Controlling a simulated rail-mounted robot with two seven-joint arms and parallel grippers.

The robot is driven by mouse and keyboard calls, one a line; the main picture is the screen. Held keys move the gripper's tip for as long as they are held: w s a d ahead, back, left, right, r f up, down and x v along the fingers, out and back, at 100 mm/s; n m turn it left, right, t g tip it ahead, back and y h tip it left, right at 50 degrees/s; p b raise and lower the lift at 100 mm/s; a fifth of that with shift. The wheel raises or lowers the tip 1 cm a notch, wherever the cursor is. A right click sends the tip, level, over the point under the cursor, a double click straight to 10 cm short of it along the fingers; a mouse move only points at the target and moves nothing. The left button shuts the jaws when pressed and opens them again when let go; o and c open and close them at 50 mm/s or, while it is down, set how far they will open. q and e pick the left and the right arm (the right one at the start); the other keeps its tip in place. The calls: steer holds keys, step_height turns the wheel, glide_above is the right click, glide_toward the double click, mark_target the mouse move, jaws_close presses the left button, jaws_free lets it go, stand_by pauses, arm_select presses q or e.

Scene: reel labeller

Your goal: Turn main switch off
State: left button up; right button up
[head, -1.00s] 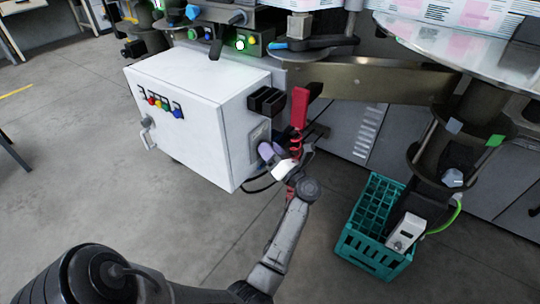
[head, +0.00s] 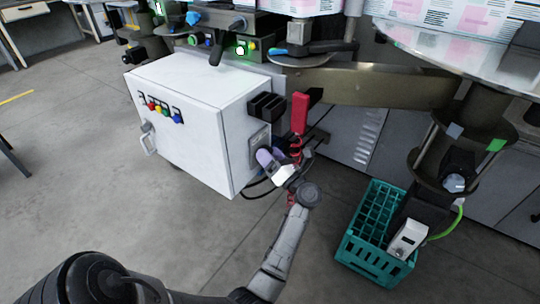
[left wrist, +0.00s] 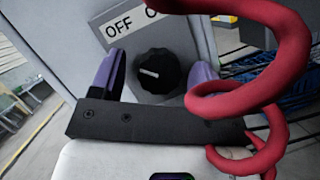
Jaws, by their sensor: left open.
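The main switch is a black rotary knob (left wrist: 157,73) with a white mark, seen in the left wrist view. The mark points left. A plate above it reads OFF (left wrist: 119,25) on the left, with the word to its right partly cut off by a red coil. My left gripper (head: 268,158) is at the right side of the white cabinet (head: 190,120). In the left wrist view its purple fingers (left wrist: 157,68) are open, one on each side of the knob. I cannot tell whether they touch it. In the head view the gripper hides the knob.
A red coiled cord (left wrist: 262,90) hangs close in front of the left gripper; a red handle (head: 300,112) is above it. A teal crate (head: 358,252) stands on the floor at right. Machine parts crowd above the cabinet. The floor at left is clear.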

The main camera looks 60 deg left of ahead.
arm_select(q)
steer(key=shift+d, duration=0.1)
steer(key=p+v, duration=0.3)
steer(key=v, duration=1)
steer(key=shift+d, duration=0.3)
steer(key=shift+f, duration=0.1)
